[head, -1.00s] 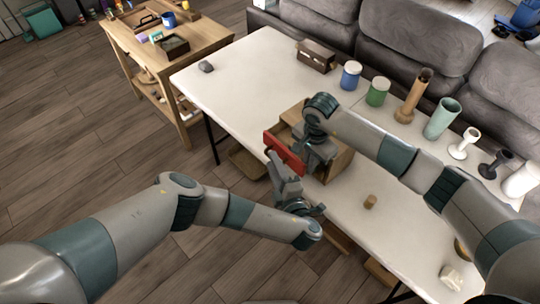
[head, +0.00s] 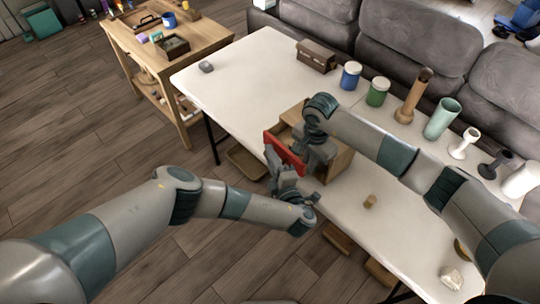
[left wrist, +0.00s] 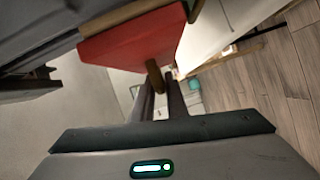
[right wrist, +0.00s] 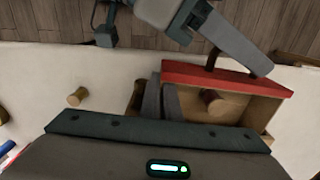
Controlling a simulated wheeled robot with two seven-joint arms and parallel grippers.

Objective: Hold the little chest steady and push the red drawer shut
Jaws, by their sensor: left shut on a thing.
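The little wooden chest (head: 340,164) stands at the table's near edge, partly hidden by my right arm. Its red drawer front (head: 285,153) sticks out toward the left, and the drawer is open. The right wrist view shows the red front's edge (right wrist: 225,78) and a small wooden cylinder (right wrist: 212,101) inside the drawer. My left gripper (head: 279,178) is at the red front. In the left wrist view its fingers (left wrist: 160,92) are shut on the brown drawer knob (left wrist: 154,72). My right gripper (right wrist: 161,103) is at the chest's top; its grip is unclear.
A small wooden peg (head: 370,201) lies on the white table (head: 235,85). A dark box (head: 316,56), jars, and several vases line the back by the grey sofa (head: 410,40). A wooden side table (head: 195,42) stands at the left. The table's left part is mostly clear.

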